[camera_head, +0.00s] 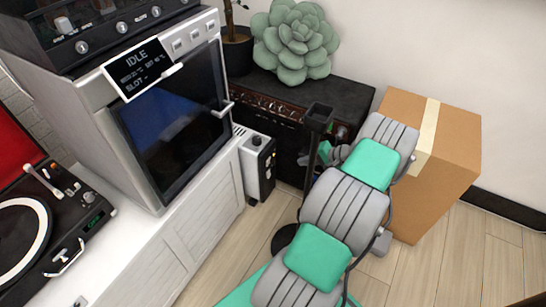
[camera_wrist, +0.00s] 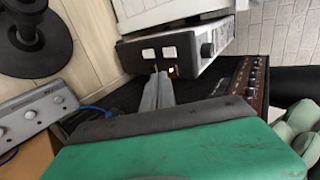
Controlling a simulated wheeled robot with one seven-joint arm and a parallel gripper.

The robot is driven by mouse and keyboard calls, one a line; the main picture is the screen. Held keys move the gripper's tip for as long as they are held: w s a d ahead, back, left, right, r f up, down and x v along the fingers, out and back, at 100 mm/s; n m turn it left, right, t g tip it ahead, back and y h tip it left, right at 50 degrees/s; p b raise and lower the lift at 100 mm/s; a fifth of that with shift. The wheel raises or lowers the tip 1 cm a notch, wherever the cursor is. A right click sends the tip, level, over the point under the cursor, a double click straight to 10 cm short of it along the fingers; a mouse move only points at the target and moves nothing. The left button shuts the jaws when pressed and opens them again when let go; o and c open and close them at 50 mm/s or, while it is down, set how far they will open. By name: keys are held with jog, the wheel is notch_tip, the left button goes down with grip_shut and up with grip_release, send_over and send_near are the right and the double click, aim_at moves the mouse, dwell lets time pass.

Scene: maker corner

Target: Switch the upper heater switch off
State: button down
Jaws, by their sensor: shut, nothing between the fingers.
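The heater (camera_head: 250,168) is a narrow white box with a dark front panel, standing on the floor beside the white cabinet. In the wrist view its dark panel (camera_wrist: 135,54) faces me, turned on its side. Two white switches, a left one (camera_wrist: 148,54) and a right one (camera_wrist: 170,52), sit on it. The right one lies nearer the heater's knobbed top. A small orange lamp (camera_wrist: 173,71) glows beside it. My gripper (camera_wrist: 160,75) is shut and empty, its fingertips close to the panel by the switches. I cannot tell whether they touch, or how the switches are tilted.
A dark stand (camera_head: 318,118) rises between my arm and the heater. A cardboard box (camera_head: 450,150) is at right. A dark cabinet (camera_head: 345,97) bears a succulent (camera_head: 295,45). A grey box with knobs (camera_wrist: 35,115) and blue cable shows in the wrist view.

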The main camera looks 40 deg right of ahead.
jog(key=shift+w+a, duration=0.15)
jog(key=b, duration=0.5)
send_near(269, 161)
jog(key=x, duration=0.5)
jog(key=shift+f, duration=0.55)
jog(key=shift+w+r, duration=0.15)
jog(key=shift+w, duration=0.2)
